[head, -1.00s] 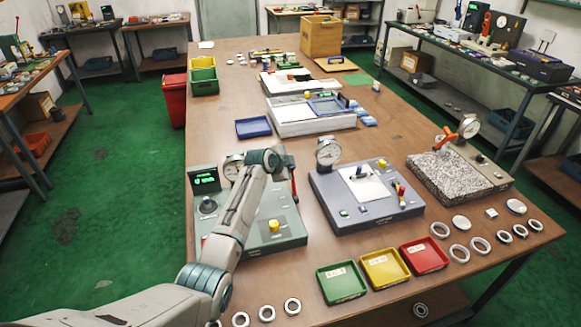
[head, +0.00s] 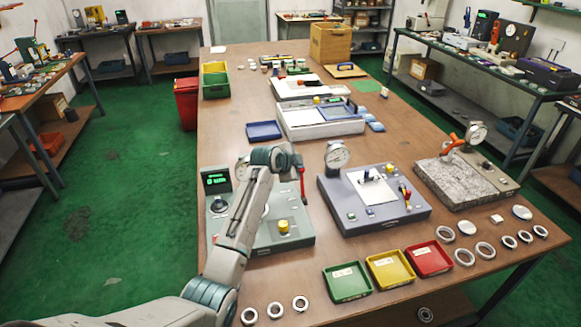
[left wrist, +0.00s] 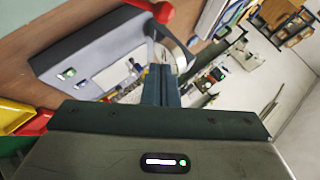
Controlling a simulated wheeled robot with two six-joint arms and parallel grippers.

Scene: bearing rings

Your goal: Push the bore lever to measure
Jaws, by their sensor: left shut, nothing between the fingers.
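The red lever (head: 302,184) stands roughly upright at the right side of the grey-green gauge station (head: 262,238) in the head view. Its red knob and arm (left wrist: 155,10) show at the top of the left wrist view. My left gripper (head: 292,160) is at the lever's upper end, just left of it; whether they touch cannot be told. In the left wrist view its two dark fingers (left wrist: 160,84) are together with nothing between them. My left arm hides part of the station, its dial and whatever sits in its middle. My right gripper is not in view.
A blue-grey gauge station (head: 375,205) with a dial stands to the right, beyond it a granite block stand (head: 440,184). Green (head: 345,291), yellow (head: 388,280) and red (head: 430,268) trays and several metal rings lie along the front edge.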

